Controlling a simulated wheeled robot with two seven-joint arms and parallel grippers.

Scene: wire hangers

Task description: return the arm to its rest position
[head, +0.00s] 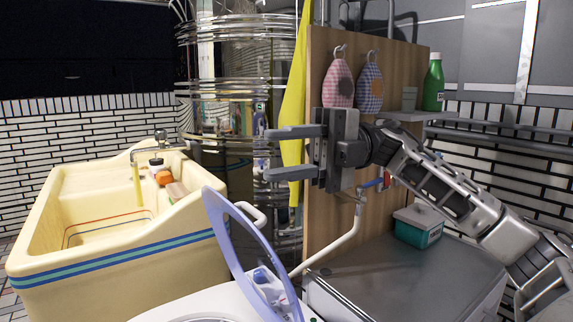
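My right arm (450,190) comes in from the lower right and reaches up and to the left. My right gripper (268,154) points left, with its two grey fingers apart and nothing held between them. In the picture it lies in front of the shiny metal cylinder and the edge of the wooden panel, and it looks clear of both. My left arm and gripper are out of view. I see no wire hanger that I can make out.
A wooden panel (318,210) with two hanging mitts (338,84) (369,88) stands behind the gripper. A yellow cloth (294,110) hangs beside it. Below are a raised purple-rimmed lid (238,250) and a grey metal top (400,280). A cream sink (110,240) stands left.

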